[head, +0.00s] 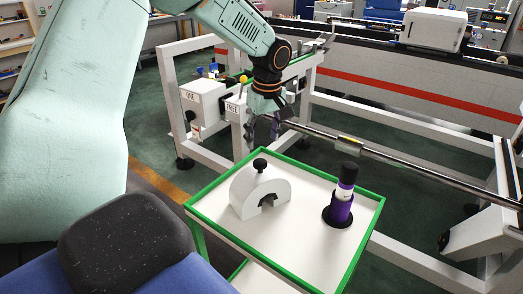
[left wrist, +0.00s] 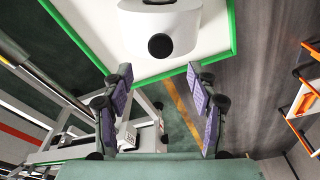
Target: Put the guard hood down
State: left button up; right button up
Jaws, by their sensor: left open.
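The guard hood (head: 248,193) is a white arch with a black knob (head: 260,165) on top. It stands upright on the white, green-edged tray table (head: 300,243). In the left wrist view the hood (left wrist: 160,22) is at the top, with its knob (left wrist: 160,46) facing the camera. My left gripper (head: 263,125) is open and empty, behind and above the hood in the head view. Its spread fingers (left wrist: 158,78) show in the left wrist view, apart from the hood and knob. My right gripper is not in view.
A purple and black bottle-like tool (head: 342,198) stands in a dark round holder on the table, right of the hood. A long metal bar (head: 390,160) on a white frame runs behind the table.

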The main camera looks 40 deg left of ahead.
pick_arm(q)
notch_tip(320, 180, up, 2)
jog(key=shift+r, duration=0.1)
jog(key=shift+d, duration=0.1)
